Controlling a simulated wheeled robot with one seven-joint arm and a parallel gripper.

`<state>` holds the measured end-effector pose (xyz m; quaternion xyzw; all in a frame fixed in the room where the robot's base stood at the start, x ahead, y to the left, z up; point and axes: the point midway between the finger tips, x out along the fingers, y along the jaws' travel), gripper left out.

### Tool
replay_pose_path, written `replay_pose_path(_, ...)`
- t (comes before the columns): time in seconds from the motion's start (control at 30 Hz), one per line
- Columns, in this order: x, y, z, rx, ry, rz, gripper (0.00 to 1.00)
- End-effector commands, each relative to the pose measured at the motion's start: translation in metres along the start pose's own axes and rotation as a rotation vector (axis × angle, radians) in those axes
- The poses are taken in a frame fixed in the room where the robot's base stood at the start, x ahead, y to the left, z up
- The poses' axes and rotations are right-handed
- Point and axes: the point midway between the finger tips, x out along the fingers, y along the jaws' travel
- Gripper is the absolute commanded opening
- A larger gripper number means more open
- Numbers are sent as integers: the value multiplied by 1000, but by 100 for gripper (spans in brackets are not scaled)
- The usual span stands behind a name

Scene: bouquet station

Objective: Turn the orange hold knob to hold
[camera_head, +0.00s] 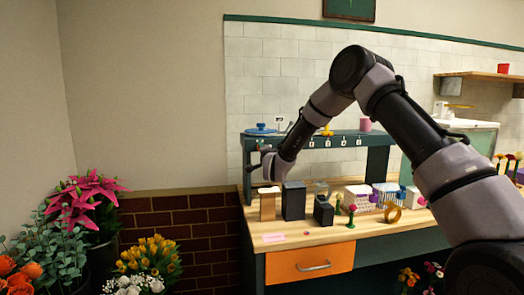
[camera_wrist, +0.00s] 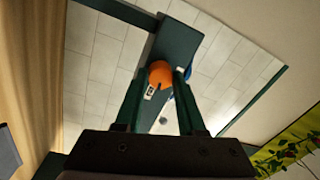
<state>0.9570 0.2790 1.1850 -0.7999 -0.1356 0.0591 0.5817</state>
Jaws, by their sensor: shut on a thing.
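The orange hold knob (camera_wrist: 159,71) shows in the wrist view as a round orange piece on a dark teal board. My gripper (camera_wrist: 161,82) reaches it, with one green finger on each side, and is shut on it. A small white label (camera_wrist: 150,91) with dark marks, too small to read, sits just below the knob. In the head view my gripper (camera_head: 252,169) is at the left end of the teal shelf unit, above the bench. The knob cannot be made out there; the end of my arm seems to hide it.
The teal shelf (camera_head: 345,138) holds a blue dish (camera_head: 259,129) and a pink cup (camera_head: 365,124). Below, the wooden bench (camera_head: 330,236) carries dark boxes (camera_head: 294,201), a wooden block (camera_head: 268,205) and a tan ring (camera_head: 393,214). Flowers (camera_head: 150,254) stand at lower left.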

Motion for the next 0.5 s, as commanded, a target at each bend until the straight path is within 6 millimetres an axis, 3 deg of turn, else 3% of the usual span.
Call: replay_pose_path(0.5,-1,1,2,177,8,5,0)
